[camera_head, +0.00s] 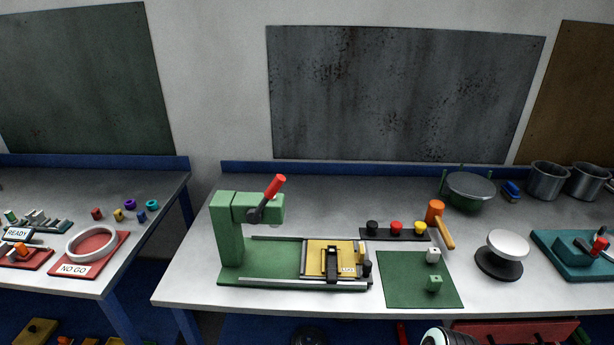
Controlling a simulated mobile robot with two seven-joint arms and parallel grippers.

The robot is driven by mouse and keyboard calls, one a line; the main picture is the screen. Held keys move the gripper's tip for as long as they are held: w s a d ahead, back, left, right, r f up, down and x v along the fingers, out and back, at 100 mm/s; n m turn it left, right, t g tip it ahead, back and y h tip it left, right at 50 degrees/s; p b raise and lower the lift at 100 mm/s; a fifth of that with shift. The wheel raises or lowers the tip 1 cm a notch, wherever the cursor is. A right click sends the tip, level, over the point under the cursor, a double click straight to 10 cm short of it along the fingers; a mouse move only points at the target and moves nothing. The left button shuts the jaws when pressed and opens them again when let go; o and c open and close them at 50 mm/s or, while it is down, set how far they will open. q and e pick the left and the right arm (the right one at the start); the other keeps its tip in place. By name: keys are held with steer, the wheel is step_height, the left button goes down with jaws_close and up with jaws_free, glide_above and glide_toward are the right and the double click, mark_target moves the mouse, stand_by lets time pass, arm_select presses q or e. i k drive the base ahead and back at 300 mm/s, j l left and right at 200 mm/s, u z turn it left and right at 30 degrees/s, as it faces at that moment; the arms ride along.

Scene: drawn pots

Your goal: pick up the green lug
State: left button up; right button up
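The green lug (434,284) is a small block with a dark spot on its face, probably a hole. It sits on the dark green mat (405,294), towards the mat's right side. A similar white lug (433,255) stands just behind it near the mat's back right corner. Neither of my grippers shows in the head view. A rounded silver and dark part at the bottom edge, below the mat, may be part of my arm; no fingers show on it.
A green press (229,235) with a red handle holds a yellow plate left of the mat. An orange mallet (435,213) and a strip with black, red and yellow knobs (396,229) lie behind it. A white-topped round stand (507,243) is to the right. The front table edge is close.

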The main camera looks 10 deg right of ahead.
mark_target(435, 283)
steer(key=z, duration=1.45)
